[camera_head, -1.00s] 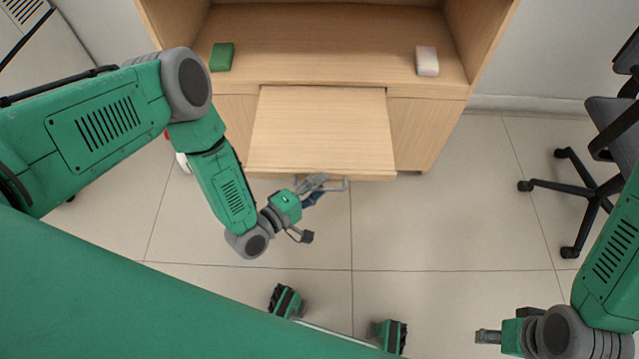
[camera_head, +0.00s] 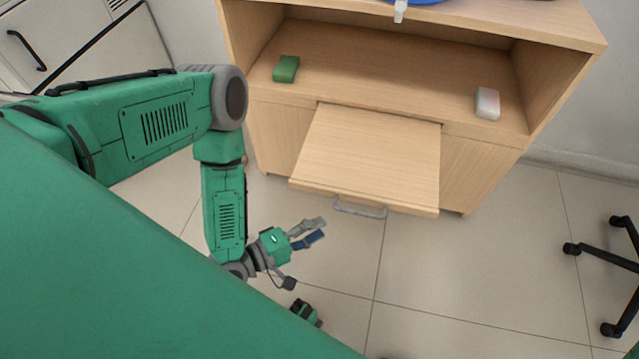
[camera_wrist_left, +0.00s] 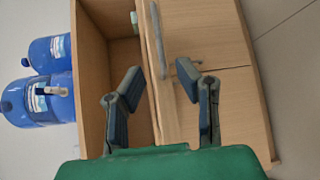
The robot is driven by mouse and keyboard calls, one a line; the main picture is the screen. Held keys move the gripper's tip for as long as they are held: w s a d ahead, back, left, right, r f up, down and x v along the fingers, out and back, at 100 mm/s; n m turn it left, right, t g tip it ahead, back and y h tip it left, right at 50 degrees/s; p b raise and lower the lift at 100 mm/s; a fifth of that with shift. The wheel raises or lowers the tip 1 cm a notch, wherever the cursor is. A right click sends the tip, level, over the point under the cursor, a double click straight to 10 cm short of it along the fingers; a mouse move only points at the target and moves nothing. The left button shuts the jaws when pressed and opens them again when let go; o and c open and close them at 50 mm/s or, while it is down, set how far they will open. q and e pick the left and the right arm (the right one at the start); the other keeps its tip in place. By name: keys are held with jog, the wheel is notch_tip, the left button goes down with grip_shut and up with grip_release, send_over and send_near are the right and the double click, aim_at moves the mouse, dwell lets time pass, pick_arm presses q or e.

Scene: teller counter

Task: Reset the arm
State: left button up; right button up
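My left gripper (camera_head: 316,231) hangs in front of the wooden cabinet (camera_head: 465,170), a little left of and nearer than the metal handle (camera_head: 360,209) of the pulled-out wooden board (camera_head: 372,150). Its fingers are apart, with nothing visible between them. In the left wrist view, the left gripper (camera_wrist_left: 157,84) is open, its fingers spread toward the cabinet (camera_wrist_left: 240,110). A metal handle (camera_wrist_left: 157,40) shows beyond the fingers. My right gripper is not in view.
A green block (camera_head: 286,69) and a white block (camera_head: 487,103) lie on the cabinet shelf. Blue water bottles (camera_wrist_left: 45,102) stand left in the left wrist view. A black chair base (camera_head: 608,255) is at the right. The floor between is clear.

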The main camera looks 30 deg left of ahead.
pick_arm(q)
jog(key=s+a+r+m+g+y+p, duration=0.2)
jog(key=s+a+r+m+g+y, duration=0.2)
jog(key=s+m+g, duration=0.2)
jog(key=s+a+r+m+g+y+p, duration=0.3)
jog(key=s+a+r+m+g+y, duration=0.1)
jog(key=s+m+g, duration=0.3)
jog(key=shift+s+a+r+m+g, duration=0.2)
jog(key=shift+a+r+m+g, duration=0.2)
jog(key=shift+a+m, duration=0.25)
jog(key=shift+w+f, duration=0.1)
dwell(0.4)
